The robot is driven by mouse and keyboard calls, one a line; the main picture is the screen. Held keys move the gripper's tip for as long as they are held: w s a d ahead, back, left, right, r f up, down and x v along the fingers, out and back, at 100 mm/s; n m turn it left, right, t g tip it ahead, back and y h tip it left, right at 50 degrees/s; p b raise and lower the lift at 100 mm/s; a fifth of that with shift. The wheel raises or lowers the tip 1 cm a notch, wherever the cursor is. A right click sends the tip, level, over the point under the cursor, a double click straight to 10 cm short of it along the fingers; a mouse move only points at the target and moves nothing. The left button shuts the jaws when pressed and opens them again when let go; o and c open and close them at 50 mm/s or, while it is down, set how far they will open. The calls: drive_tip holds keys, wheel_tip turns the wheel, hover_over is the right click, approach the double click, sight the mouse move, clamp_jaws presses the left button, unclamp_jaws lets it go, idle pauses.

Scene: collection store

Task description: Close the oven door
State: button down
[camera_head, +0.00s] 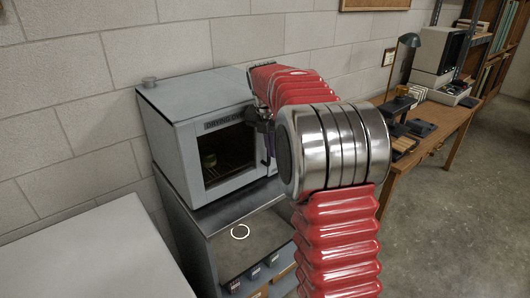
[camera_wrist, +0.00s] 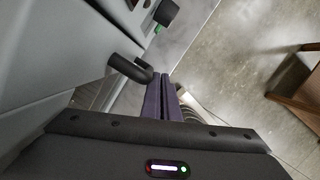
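The drying oven (camera_head: 178,97) is a grey box on a dark cabinet, against the wall in the head view. Its front has a grey-framed door (camera_head: 189,160) with a dark window, behind which a small greenish item shows. I cannot tell whether the door stands slightly ajar, as my arm covers its right side. In the wrist view my gripper (camera_wrist: 161,97) has its two purple-padded fingers together, with nothing seen between them. A black handle (camera_wrist: 130,68) sticks out just left of the fingertips; touching or slightly apart, I cannot tell. In the head view my fingertips are mostly hidden.
The cabinet top (camera_head: 220,213) lies below the oven. A pale worktop (camera_head: 95,255) is at front left. A wooden desk (camera_head: 440,128) with a lamp and equipment stands right; the floor beyond it is clear.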

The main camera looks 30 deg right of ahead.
drive_tip(key=shift+d, duration=0.2)
drive_tip(key=s+r, duration=0.6)
drive_tip(key=r, duration=0.3)
drive_tip(key=shift+s+a+r, duration=0.15)
drive_tip(key=shift+s+r, duration=0.05)
drive_tip(key=shift+r, duration=0.15)
idle(0.6)
